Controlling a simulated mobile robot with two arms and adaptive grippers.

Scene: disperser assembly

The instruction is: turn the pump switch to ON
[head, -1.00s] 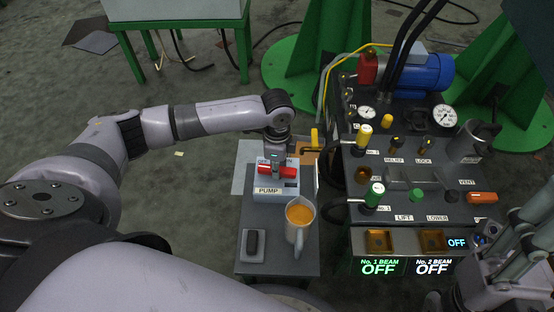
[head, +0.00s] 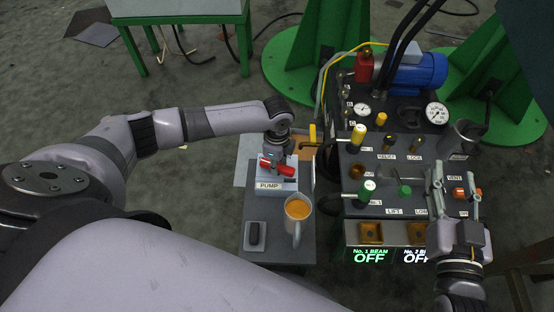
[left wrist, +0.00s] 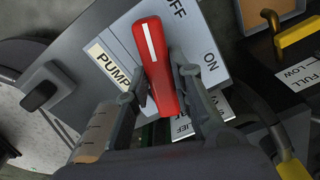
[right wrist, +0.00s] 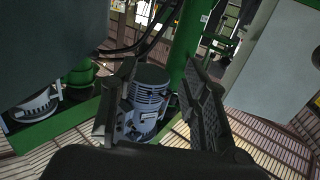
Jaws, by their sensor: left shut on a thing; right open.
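The pump switch is a red handle (head: 284,168) with a white stripe, on a pale box labelled PUMP (head: 270,186). In the left wrist view the striped end of the red handle (left wrist: 150,40) points up the picture, near the OFF mark (left wrist: 177,8); the ON mark (left wrist: 210,60) is to its right. My left gripper (head: 279,158) is shut on the handle, with one finger on each side in the left wrist view (left wrist: 160,84). It partly hides the handle in the head view. My right gripper (head: 455,178) is open and empty above the console's right side.
A jug of orange liquid (head: 298,208) and a dark small object (head: 255,236) stand on the grey stand (head: 275,255) near the pump box. The console (head: 360,205) at right carries knobs, gauges and labels, with No. 1 BEAM OFF (head: 369,256) lit in green.

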